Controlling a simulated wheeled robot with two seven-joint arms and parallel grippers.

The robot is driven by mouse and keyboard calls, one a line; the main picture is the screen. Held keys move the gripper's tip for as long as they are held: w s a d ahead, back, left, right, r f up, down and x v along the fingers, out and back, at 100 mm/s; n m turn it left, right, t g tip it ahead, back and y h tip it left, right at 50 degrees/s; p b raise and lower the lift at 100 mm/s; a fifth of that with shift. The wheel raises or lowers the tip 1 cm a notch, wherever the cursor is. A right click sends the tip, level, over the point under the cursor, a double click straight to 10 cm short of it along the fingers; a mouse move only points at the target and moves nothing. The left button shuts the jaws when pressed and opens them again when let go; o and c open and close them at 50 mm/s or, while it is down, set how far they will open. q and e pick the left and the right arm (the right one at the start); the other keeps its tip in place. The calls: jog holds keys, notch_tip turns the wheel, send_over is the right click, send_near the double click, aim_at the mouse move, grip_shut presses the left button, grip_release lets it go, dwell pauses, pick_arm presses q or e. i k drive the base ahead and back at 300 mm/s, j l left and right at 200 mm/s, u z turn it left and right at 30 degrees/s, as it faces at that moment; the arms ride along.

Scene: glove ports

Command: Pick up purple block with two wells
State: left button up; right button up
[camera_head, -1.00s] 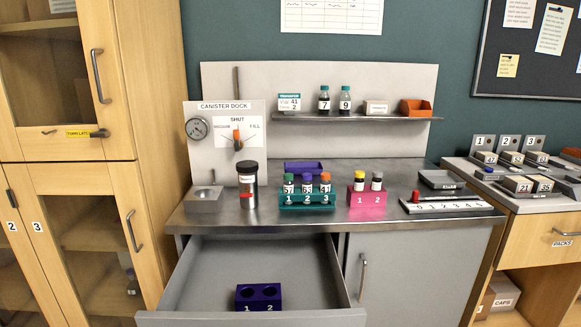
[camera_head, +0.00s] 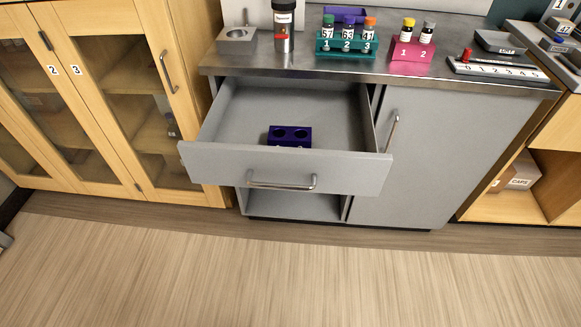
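The purple block with two wells (camera_head: 290,136) sits inside the open grey drawer (camera_head: 285,164), near the drawer's front panel. Its two round wells face up and look empty. The drawer front hides the lower part of the block's numbered face. Neither of my grippers shows in the head view.
The steel counter (camera_head: 300,62) above the drawer holds a teal rack (camera_head: 345,45) with vials, a pink block (camera_head: 412,50) with two vials, a canister (camera_head: 284,25) and a number strip (camera_head: 497,70). Glass-door wooden cabinets (camera_head: 90,90) stand left. The floor (camera_head: 290,270) in front is clear.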

aim_at(278, 136)
jog(key=i+l+u, duration=0.5)
jog(key=l+u, duration=0.2)
jog(key=l, duration=0.15)
